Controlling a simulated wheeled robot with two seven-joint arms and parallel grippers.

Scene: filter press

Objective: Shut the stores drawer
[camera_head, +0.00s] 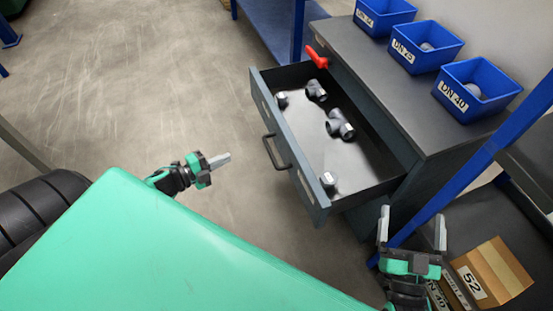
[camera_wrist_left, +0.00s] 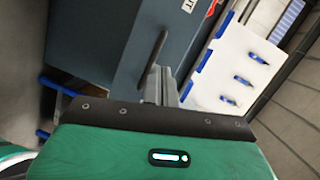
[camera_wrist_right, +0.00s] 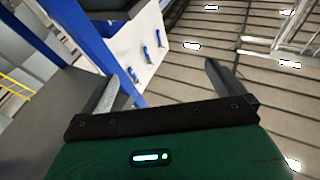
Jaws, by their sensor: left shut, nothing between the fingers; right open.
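The stores drawer (camera_head: 345,158) is pulled well out of a dark cabinet (camera_head: 455,165), with several grey pipe fittings (camera_head: 340,125) lying in it. Its grey-blue front (camera_head: 305,180) faces left and carries a dark bar handle (camera_head: 274,152). My left gripper (camera_head: 225,159) is shut and empty, pointing at the front with a visible gap. In the left wrist view its fingers (camera_wrist_left: 163,84) appear close below the handle (camera_wrist_left: 154,50) in the picture; contact cannot be told. My right gripper (camera_head: 412,222) is open and empty near the cabinet's lower corner; its fingers (camera_wrist_right: 160,85) also show in the right wrist view.
Blue bins (camera_head: 477,90) stand on the cabinet top. A red object (camera_head: 317,57) sits at the drawer's far corner. A blue post (camera_head: 460,180) and a cardboard box (camera_head: 493,273) are near my right gripper. The floor left of the drawer is clear.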

